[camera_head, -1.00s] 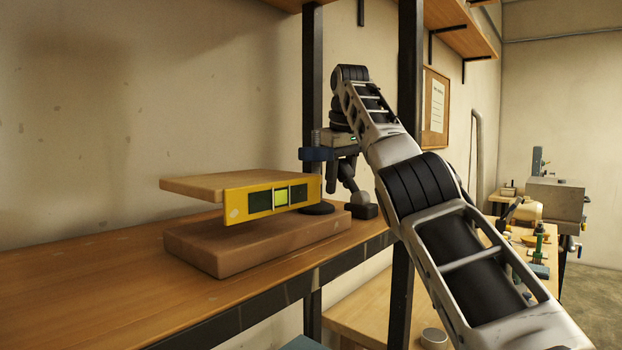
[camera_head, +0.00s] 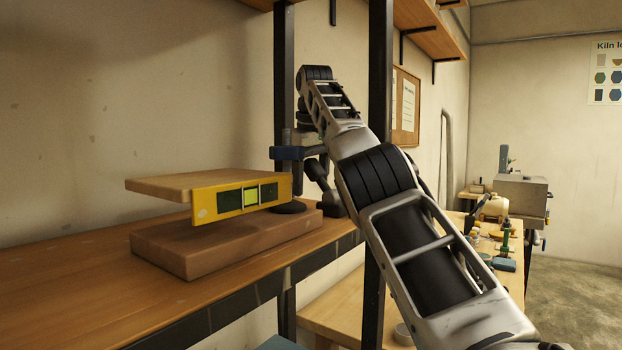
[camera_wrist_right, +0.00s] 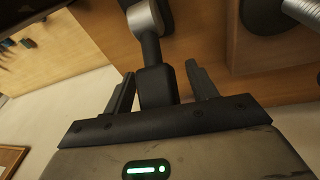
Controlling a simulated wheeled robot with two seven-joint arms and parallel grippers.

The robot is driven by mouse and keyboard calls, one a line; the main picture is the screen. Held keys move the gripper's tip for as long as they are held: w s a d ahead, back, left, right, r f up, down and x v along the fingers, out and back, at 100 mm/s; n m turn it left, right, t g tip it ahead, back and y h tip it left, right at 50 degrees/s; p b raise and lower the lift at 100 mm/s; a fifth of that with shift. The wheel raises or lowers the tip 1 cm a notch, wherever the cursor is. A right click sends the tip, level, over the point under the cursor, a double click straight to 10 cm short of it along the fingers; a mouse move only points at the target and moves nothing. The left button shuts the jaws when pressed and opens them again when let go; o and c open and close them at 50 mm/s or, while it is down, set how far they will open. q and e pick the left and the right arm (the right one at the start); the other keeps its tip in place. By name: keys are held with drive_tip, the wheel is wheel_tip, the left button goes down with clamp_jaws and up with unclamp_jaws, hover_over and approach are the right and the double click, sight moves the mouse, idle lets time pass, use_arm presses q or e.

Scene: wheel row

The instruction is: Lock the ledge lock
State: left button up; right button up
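The ledge lock's dark lever (camera_head: 320,178) shows at the far end of the shelf, partly hidden by my right gripper (camera_head: 300,158). In the right wrist view, a black handle (camera_wrist_right: 157,86) on a silver shaft stands between the two fingers of my right gripper (camera_wrist_right: 160,75). The fingers are apart, with a visible gap on the right side of the handle; whether the left finger touches it, I cannot tell. My left gripper is not in view.
A yellow level (camera_head: 240,197) and a wooden board (camera_head: 165,187) sit above a thick brown block (camera_head: 190,250) on the wooden shelf (camera_head: 80,290). Black posts (camera_head: 380,90) stand beside my right arm. A cluttered bench (camera_head: 490,240) stands at the right.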

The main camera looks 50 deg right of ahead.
sight(312, 159)
drive_tip(key=shift+r, duration=0.25)
drive_tip(key=p+v, duration=0.4)
drive_tip(key=v, duration=0.2)
drive_tip(key=shift+r, duration=0.25)
drive_tip(key=shift+a+r, duration=0.1)
drive_tip(key=shift+r, duration=0.1)
drive_tip(key=shift+s, duration=0.1)
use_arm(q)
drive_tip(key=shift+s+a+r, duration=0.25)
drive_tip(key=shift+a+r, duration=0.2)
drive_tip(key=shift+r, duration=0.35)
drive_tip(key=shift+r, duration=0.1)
